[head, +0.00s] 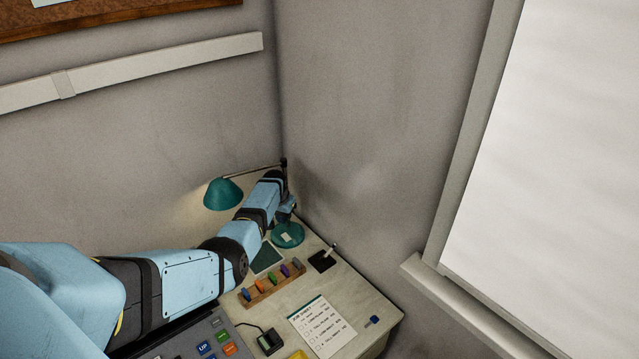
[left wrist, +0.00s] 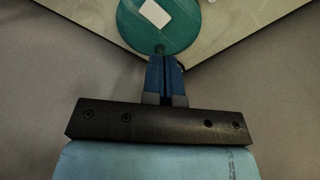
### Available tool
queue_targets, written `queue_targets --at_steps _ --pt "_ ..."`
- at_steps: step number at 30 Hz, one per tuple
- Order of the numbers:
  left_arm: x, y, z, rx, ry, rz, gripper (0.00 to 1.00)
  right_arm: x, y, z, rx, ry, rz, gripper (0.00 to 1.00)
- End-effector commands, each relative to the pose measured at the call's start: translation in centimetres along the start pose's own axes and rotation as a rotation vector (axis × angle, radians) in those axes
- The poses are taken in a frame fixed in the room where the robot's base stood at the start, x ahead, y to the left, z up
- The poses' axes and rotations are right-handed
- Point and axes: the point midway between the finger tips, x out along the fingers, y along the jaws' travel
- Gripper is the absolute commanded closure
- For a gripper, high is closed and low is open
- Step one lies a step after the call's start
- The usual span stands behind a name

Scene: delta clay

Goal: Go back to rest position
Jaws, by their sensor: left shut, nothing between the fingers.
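My left arm comes in from the left and stretches across the desk (head: 355,285) to its far corner. My left gripper (head: 288,208) is at the back corner, close to the green lamp's round base (head: 288,240). In the left wrist view the two blue fingers (left wrist: 163,58) are together with nothing between them. Their tips lie by the edge of the green base (left wrist: 180,40), which has a white square (left wrist: 155,13) on it. I cannot tell whether they touch it. My right gripper is not in view.
The green lamp shade (head: 222,194) hangs beside my forearm, near the walls. On the desk are a wooden rack (head: 262,297) with several coloured pieces, a dark holder (head: 321,262), a job sheet (head: 322,328) and a grey button panel (head: 190,340).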

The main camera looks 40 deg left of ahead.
Motion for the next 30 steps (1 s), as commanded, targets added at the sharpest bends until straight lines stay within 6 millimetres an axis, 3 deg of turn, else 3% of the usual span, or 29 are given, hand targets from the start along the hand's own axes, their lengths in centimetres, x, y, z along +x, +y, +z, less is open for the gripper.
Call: queue_targets --at_steps 8,14,20,26,30 --pt "0.1 -0.2 0.3 0.002 0.001 -0.009 1.0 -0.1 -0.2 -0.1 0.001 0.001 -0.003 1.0" --pt "0.5 -1.1 4.0 0.034 0.014 -0.096 1.0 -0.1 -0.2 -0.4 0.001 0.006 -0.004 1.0" --pt "-0.5 0.9 10.8 0.119 0.048 -0.19 1.0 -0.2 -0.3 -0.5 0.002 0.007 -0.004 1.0" --pt "-3.1 6.1 19.1 0.224 0.088 -0.209 1.0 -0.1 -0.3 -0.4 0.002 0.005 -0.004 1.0" --pt "-6.1 10.6 26.0 0.296 0.113 -0.179 1.0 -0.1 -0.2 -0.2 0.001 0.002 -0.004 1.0"
